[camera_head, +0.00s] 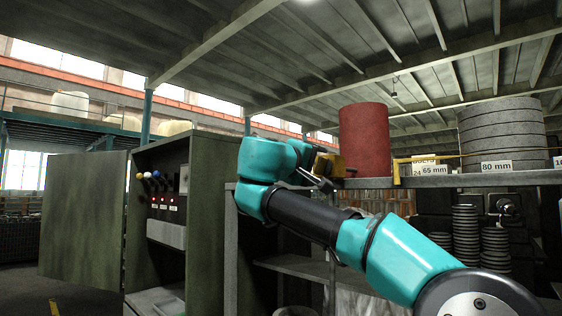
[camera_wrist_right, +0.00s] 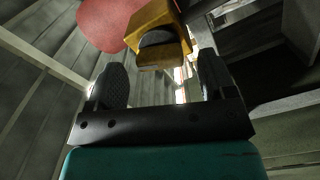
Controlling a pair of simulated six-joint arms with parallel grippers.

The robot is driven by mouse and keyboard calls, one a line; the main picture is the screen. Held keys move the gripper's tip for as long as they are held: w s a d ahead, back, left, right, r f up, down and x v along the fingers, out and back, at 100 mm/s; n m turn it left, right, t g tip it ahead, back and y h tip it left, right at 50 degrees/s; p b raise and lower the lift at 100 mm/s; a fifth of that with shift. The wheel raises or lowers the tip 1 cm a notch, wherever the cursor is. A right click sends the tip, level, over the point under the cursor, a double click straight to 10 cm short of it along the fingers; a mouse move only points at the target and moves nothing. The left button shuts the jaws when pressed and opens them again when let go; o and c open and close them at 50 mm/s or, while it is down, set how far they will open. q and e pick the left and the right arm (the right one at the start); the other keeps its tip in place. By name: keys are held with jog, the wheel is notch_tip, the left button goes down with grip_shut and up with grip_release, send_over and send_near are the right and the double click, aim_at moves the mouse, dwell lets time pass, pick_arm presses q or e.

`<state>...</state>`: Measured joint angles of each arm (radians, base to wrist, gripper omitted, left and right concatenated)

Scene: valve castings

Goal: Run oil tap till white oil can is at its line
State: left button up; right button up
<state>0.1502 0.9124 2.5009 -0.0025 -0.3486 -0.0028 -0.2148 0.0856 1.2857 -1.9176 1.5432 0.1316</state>
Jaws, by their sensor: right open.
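A red drum (camera_head: 365,140) stands on the shelf, with a brass-yellow block (camera_head: 330,164) at its lower left that looks like the oil tap. My right gripper (camera_head: 318,181) is beside this block. In the right wrist view my right gripper (camera_wrist_right: 163,82) is open, its two dark fingers apart with nothing between them. The yellow block (camera_wrist_right: 152,32), with a dark rounded part, lies just beyond the fingertips, and the red drum (camera_wrist_right: 104,22) is behind it. No white oil can shows clearly. My left gripper is not in view.
A shelf edge (camera_head: 480,180) runs right from the drum, bearing grey stacked rings (camera_head: 500,130) labelled 80 mm. An open green cabinet (camera_head: 210,190) with coloured knobs stands left of my arm. A pale rounded rim (camera_head: 295,311) shows at the bottom edge, too cut off to identify.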

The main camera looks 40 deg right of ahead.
jog(key=s+a, duration=0.2)
jog(key=a, duration=1.3)
jog(key=shift+s, duration=0.25)
jog(key=shift+a, duration=0.1)
